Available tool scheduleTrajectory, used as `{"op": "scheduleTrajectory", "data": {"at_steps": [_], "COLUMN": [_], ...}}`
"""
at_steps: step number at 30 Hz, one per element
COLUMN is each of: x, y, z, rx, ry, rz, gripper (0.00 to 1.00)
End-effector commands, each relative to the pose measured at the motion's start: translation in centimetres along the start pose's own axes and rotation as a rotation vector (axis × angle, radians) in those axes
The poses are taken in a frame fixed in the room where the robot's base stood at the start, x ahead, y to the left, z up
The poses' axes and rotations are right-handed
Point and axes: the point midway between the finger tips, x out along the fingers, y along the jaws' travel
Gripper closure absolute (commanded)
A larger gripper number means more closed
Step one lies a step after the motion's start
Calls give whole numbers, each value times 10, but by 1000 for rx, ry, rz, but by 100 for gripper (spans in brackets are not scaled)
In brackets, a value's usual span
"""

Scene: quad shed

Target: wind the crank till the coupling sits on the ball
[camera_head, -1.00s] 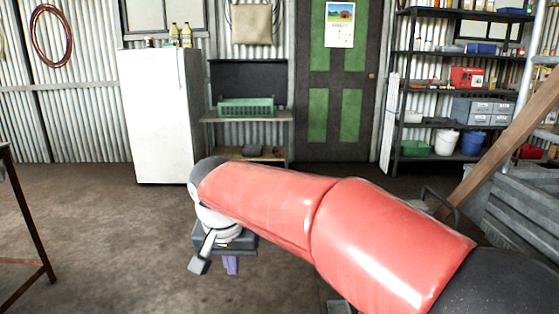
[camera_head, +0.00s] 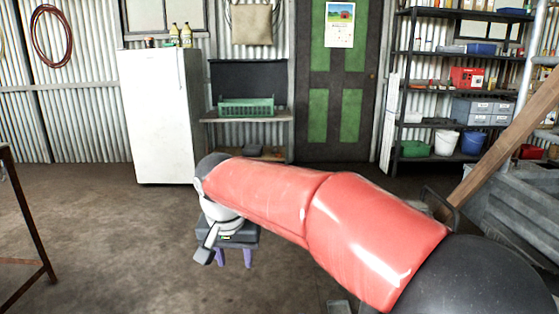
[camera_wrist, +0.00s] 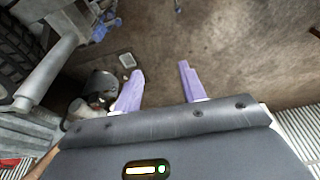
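My gripper (camera_head: 234,262) hangs over the bare floor in front of my red forearm, with two purple fingers pointing down. In the wrist view my gripper (camera_wrist: 160,70) is open, and only floor shows between its fingers. A dark rounded part with a pale piece below it (camera_wrist: 101,84) is to the left of the left finger; I cannot tell whether it belongs to the crank. A grey tube (camera_wrist: 50,75) slants at the left. The crank, coupling and ball cannot be made out clearly in either view; my arm covers part of the head view.
A grey slatted trailer-like body (camera_head: 520,225) and a wooden plank (camera_head: 510,135) stand at the right. A tyre (camera_wrist: 12,65) shows in the wrist view. A white fridge (camera_head: 160,115), workbench (camera_head: 285,116) and shelves (camera_head: 425,92) line the back. Floor at left centre is clear.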

Motion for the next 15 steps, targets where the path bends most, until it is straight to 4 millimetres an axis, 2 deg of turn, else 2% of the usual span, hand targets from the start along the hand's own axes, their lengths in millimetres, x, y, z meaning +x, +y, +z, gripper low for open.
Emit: {"op": "scheduleTrajectory", "data": {"at_steps": [1, 3, 11, 15], "x": [0, 0, -1, -11], "y": [0, 0, 0, -1], "z": [0, 0, 0, -3], "rx": [0, 0, 0, 0], "ry": [0, 0, 0, 2], "rz": [0, 0, 0, -2], "gripper": [52, 45, 45, 45]}}
